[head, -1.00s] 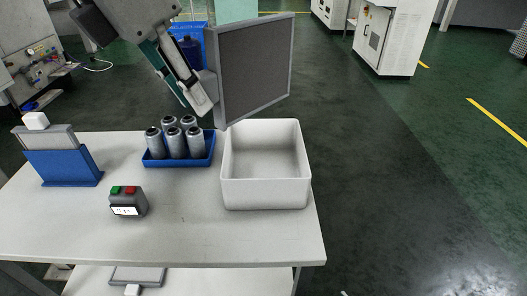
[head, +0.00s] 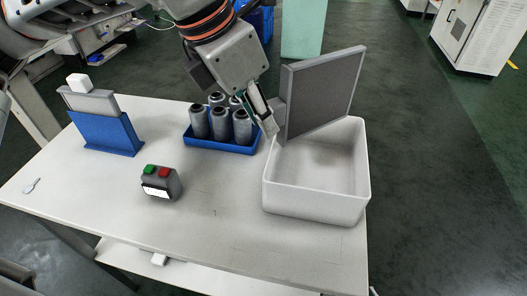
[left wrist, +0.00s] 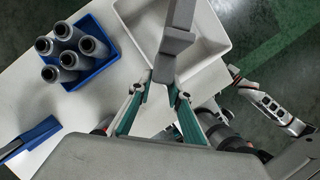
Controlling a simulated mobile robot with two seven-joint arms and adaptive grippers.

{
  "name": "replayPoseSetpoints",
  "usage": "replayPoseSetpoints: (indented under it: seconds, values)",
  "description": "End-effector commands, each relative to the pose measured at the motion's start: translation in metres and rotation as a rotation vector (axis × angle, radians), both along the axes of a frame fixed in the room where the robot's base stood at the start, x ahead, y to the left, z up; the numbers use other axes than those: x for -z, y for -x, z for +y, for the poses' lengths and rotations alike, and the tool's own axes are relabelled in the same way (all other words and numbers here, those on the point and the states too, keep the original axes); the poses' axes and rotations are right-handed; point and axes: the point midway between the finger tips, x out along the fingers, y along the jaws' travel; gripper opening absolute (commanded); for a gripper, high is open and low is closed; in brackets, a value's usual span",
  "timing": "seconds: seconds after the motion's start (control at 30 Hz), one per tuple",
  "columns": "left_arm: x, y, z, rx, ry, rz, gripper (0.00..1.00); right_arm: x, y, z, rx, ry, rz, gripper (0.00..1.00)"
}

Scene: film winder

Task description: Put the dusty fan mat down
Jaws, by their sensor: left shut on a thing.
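The dusty fan mat (head: 322,92) is a square panel with a dark grey face and a lighter frame. My left gripper (head: 270,125) is shut on the block-like handle at its left edge. The mat stands upright in the air, with its lower edge at the white bin (head: 315,208). I cannot tell whether they touch. In the left wrist view the mat (left wrist: 182,14) shows edge-on, its handle (left wrist: 170,62) between my left fingertips (left wrist: 163,80). The bin shows no objects inside. Parts of my right arm seem to show at the right there; its jaws are unclear.
A blue tray (head: 222,147) with several grey cylinders stands left of the bin. A blue stand (head: 107,133) holds a grey panel with a white handle. A box with green and red buttons (head: 160,182) sits nearer. The table (head: 215,220) is clear in front.

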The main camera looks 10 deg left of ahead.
Motion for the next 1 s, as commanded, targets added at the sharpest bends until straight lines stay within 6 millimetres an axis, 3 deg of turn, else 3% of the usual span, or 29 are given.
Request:
replayPoseSetpoints:
  seconds: [0.1, 0.43, 0.63, 1.0]
  values:
    - [0.025, 0.000, 0.001, -0.001, -0.001, 0.003, 0.00, 0.000, -0.005, -0.003, 0.002, 0.004, -0.008, 0.40]
    - [0.050, 0.000, 0.001, -0.002, -0.001, 0.002, 0.00, 0.001, -0.009, -0.004, 0.003, 0.009, -0.013, 0.40]
    - [0.079, 0.000, 0.000, -0.001, -0.001, 0.003, 0.00, 0.006, -0.005, -0.004, 0.002, 0.011, -0.005, 0.40]
    - [0.085, 0.000, 0.000, -0.001, 0.000, 0.000, 0.00, 0.009, 0.001, -0.002, -0.001, 0.010, 0.005, 0.40]
